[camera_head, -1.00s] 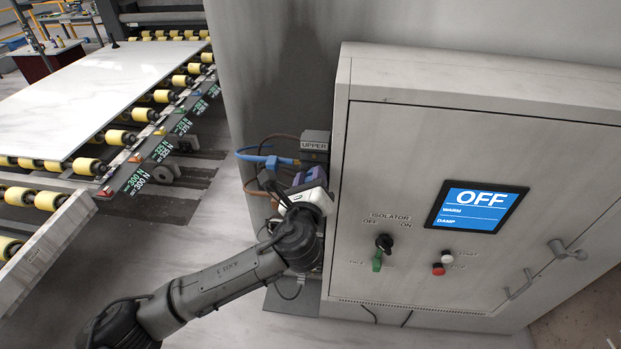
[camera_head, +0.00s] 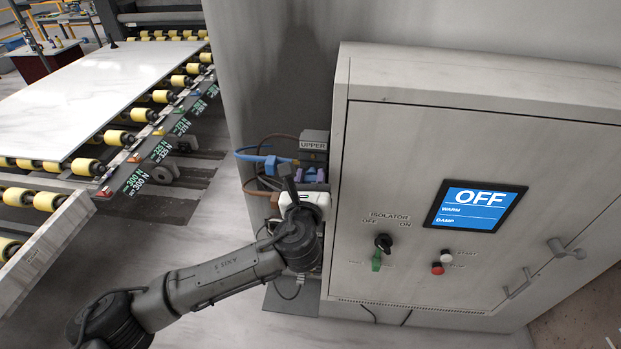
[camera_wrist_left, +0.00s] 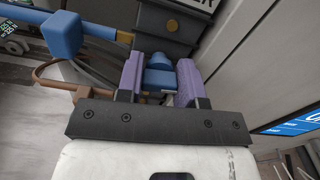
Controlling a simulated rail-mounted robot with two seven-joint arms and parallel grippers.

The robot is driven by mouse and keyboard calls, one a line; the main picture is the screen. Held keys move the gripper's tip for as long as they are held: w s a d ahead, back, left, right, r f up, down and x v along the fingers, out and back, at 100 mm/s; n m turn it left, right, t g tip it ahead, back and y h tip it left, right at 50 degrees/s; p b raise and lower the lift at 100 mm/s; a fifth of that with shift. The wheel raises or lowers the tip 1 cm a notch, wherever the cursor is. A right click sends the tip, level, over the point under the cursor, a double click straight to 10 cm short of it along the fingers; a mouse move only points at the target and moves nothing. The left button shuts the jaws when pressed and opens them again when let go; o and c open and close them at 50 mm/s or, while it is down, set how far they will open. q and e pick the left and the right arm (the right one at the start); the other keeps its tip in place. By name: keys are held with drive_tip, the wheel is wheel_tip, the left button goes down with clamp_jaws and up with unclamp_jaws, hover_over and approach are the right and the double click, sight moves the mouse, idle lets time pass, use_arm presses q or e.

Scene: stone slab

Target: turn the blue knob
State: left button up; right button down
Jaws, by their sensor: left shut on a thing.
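In the left wrist view the blue knob (camera_wrist_left: 159,78) sits under a dark block with a brass-coloured button, between the two purple finger pads of my left gripper (camera_wrist_left: 159,82). In the head view my left gripper (camera_head: 311,176) is at the left side of the grey cabinet, just below the block marked UPPER (camera_head: 314,141). The knob is mostly hidden there by the gripper. My right gripper is in neither view.
A blue pipe fitting (camera_wrist_left: 65,35) and a brown pipe run close to the left of the gripper. The grey cabinet (camera_head: 440,140) stands close on the right, with a screen (camera_head: 477,206) reading OFF and an isolator switch (camera_head: 383,243). A roller conveyor carries a white slab (camera_head: 90,95) at left.

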use_arm(q)
drive_tip(key=shift+f, duration=0.1)
drive_tip(key=o, duration=0.6)
drive_tip(key=shift+o, duration=0.2)
drive_tip(key=s+a+b, duration=0.1)
drive_tip(key=s+b, duration=0.3)
drive_tip(key=s, duration=0.9)
drive_tip(key=shift+s+a+b, duration=0.35)
drive_tip(key=shift+a+b, duration=0.05)
